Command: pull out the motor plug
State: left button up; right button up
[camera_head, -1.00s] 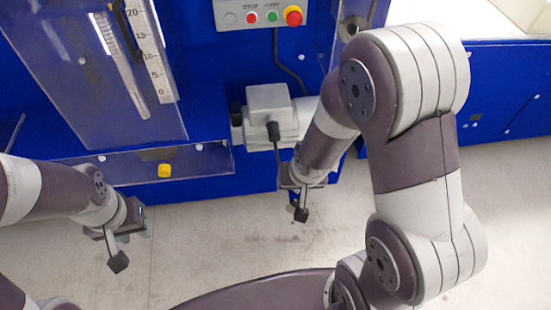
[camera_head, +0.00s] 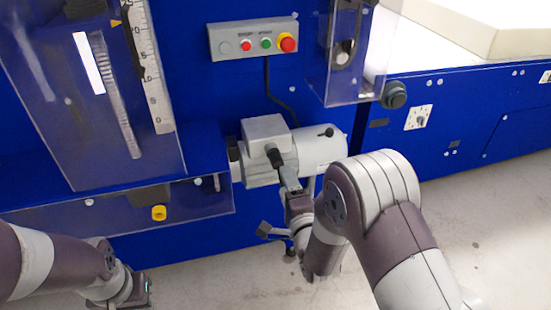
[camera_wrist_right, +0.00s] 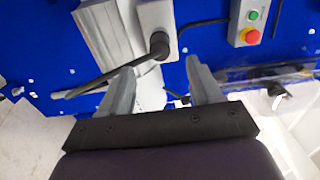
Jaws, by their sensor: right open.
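The motor (camera_head: 320,148) is a grey cylinder with a box-shaped terminal housing on the blue machine. The dark grey plug (camera_head: 273,155) sits in the housing's front; it also shows in the right wrist view (camera_wrist_right: 160,45), with a black cable running from it to the lower left. My right gripper (camera_head: 288,174) is just below the plug, close to the motor. In the wrist view its fingers (camera_wrist_right: 163,80) are spread apart with nothing between their tips, and the plug is ahead of them. My left gripper (camera_head: 132,291) is at the lower left; its fingers are not clear.
A control box (camera_head: 253,39) with red and green buttons is on the blue panel above the motor. A clear guard (camera_head: 345,60) is to its right, and a clear cover with a scale (camera_head: 150,75) at the left. Bare floor is below.

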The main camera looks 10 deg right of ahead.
aim_at(278, 166)
jog(key=w+b, duration=0.1)
jog(key=w, duration=0.6)
jog(key=shift+w+a+f+b, duration=0.1)
jog(key=shift+w+a+b, duration=0.05)
jog(key=shift+w+b, duration=0.2)
jog(key=shift+w, duration=0.65)
jog(key=shift+b, duration=0.3)
dwell(0.3)
grip_shut()
jog(key=s, duration=0.6)
jog(key=shift+p, duration=0.45)
dwell(0.5)
